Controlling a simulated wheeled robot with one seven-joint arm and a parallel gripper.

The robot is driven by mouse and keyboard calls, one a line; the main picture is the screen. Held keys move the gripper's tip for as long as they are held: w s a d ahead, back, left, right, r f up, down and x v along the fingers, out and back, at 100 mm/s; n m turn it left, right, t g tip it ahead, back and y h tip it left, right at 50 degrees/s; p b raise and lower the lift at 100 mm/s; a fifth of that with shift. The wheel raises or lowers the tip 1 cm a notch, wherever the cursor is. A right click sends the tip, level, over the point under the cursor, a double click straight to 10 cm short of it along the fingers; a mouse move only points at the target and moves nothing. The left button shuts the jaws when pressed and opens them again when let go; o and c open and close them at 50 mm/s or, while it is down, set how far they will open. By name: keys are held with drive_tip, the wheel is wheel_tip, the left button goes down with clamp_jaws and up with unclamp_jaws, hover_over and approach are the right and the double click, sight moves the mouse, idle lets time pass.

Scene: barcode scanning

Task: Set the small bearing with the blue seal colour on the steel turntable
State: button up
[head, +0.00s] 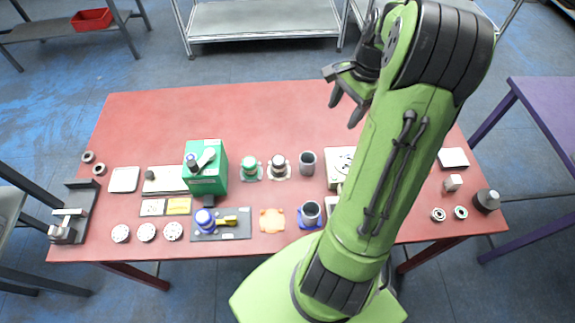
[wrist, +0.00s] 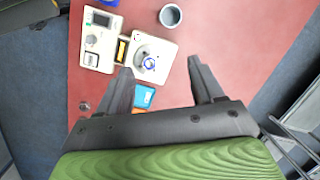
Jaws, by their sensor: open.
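The steel turntable (wrist: 140,51) is a round grey disc on a pale square base in the wrist view. In the head view it is partly hidden behind my arm (head: 346,154). A small bearing with a blue ring (wrist: 150,62) appears to lie on the disc, towards its right edge. My gripper (wrist: 160,70) is open, its two dark fingers spread, with nothing between them. In the head view my gripper (head: 343,98) hangs above the far part of the table, apart from the turntable. Two small bearings (head: 438,214) (head: 461,212) lie at the right front; their seal colours are unclear.
A pale device with a screen (wrist: 100,40) stands beside the turntable. A grey cup (wrist: 170,15) is nearby. Blue and orange pieces (wrist: 144,96) lie by the base. A green machine (head: 205,168) and several parts fill the left table. The red table's far strip (head: 240,115) is clear.

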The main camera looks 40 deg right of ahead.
drive_tip(key=a+r+n+h, duration=0.2)
drive_tip(key=a+r+n, duration=0.35)
drive_tip(key=a, duration=0.55)
drive_tip(key=s+a+r+n+t, duration=0.2)
drive_tip(key=s+a+n, duration=0.3)
drive_tip(key=a+n, duration=0.1)
drive_tip(key=s+a+r+n+t, duration=0.2)
drive_tip(key=s+a+n, duration=0.4)
drive_tip(key=a, duration=0.3)
drive_tip(key=shift+s+a+r+n+t, duration=0.15)
drive_tip(key=shift+s+n+t, duration=0.05)
drive_tip(key=shift+n+t, duration=0.15)
